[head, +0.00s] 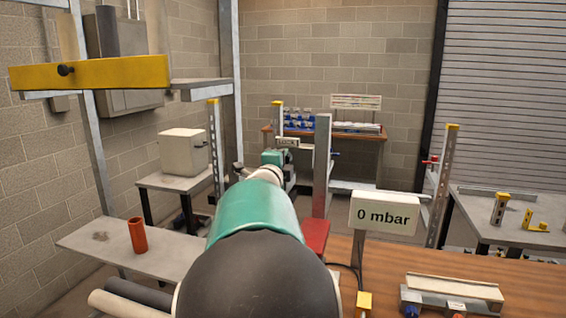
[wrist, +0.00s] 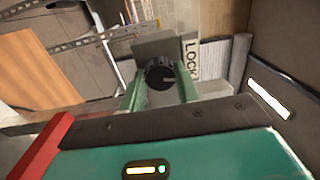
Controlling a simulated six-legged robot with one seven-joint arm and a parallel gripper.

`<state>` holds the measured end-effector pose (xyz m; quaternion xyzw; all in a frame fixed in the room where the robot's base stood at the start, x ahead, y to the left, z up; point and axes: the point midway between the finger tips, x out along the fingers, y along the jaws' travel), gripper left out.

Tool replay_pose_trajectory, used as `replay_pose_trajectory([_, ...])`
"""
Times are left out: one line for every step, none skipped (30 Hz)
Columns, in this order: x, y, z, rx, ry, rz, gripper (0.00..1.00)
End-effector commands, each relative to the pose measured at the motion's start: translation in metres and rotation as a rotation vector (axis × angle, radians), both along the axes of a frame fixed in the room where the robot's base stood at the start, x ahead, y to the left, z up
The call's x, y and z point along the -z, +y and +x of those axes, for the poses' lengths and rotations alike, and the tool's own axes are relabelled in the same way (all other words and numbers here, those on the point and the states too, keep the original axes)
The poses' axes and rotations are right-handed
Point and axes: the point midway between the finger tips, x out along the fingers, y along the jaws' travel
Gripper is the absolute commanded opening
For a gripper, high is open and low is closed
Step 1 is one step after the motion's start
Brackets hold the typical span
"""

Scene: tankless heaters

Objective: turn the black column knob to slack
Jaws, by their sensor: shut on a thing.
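The black column knob (wrist: 160,75) shows in the wrist view, in front of a grey block (wrist: 158,46). A pale mark on its face points right in the picture. A white label reading LOCK (wrist: 190,60) stands beside it. The green fingers of my gripper (wrist: 160,88) are on either side of the knob and shut on it. In the head view my arm reaches forward and my gripper (head: 275,158) is small and far off; the knob cannot be made out there.
A display (head: 384,213) reads 0 mbar, right of my arm. An orange-red cylinder (head: 137,235) stands on a grey shelf (head: 90,242) at left. A yellow bar (head: 110,73) hangs upper left. A wooden bench (head: 420,268) lies at front right, with a metal fixture (head: 452,290).

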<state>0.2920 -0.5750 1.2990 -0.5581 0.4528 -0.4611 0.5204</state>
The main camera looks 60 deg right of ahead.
Motion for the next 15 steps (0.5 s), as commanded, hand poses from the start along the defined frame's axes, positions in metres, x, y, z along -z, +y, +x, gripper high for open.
replay_pose_trajectory([0.0007, 0.0003, 0.0001, 0.0, 0.014, 0.0, 0.09])
replay_pose_trajectory([0.0006, 0.0003, 0.0001, -0.001, 0.022, -0.002, 0.09])
replay_pose_trajectory([0.0007, 0.0003, 0.0, -0.001, 0.032, -0.003, 0.09])
replay_pose_trajectory([0.0007, 0.0003, 0.0, 0.0, 0.037, -0.004, 0.09])
replay_pose_trajectory([0.0007, 0.0003, 0.0, 0.0, 0.042, -0.005, 0.09])
replay_pose_trajectory([0.0007, 0.0003, -0.0001, -0.001, 0.046, -0.006, 0.09])
replay_pose_trajectory([0.0007, 0.0003, -0.0001, -0.001, 0.049, -0.006, 0.09])
replay_pose_trajectory([0.0007, 0.0003, -0.0001, -0.001, 0.051, -0.006, 0.09])
replay_pose_trajectory([0.0007, 0.0003, -0.0001, -0.001, 0.053, -0.007, 0.09])
replay_pose_trajectory([0.0008, 0.0003, -0.0001, -0.001, 0.053, -0.007, 0.09])
replay_pose_trajectory([0.0007, 0.0003, -0.0001, -0.001, 0.054, -0.007, 0.09])
replay_pose_trajectory([0.0007, 0.0003, -0.0001, -0.001, 0.054, -0.007, 0.09])
replay_pose_trajectory([0.0007, 0.0003, -0.0001, -0.001, 0.054, -0.007, 0.09])
replay_pose_trajectory([0.0007, 0.0003, -0.0001, -0.001, 0.054, -0.007, 0.09])
replay_pose_trajectory([0.0008, 0.0003, -0.0001, -0.001, 0.054, -0.007, 0.09])
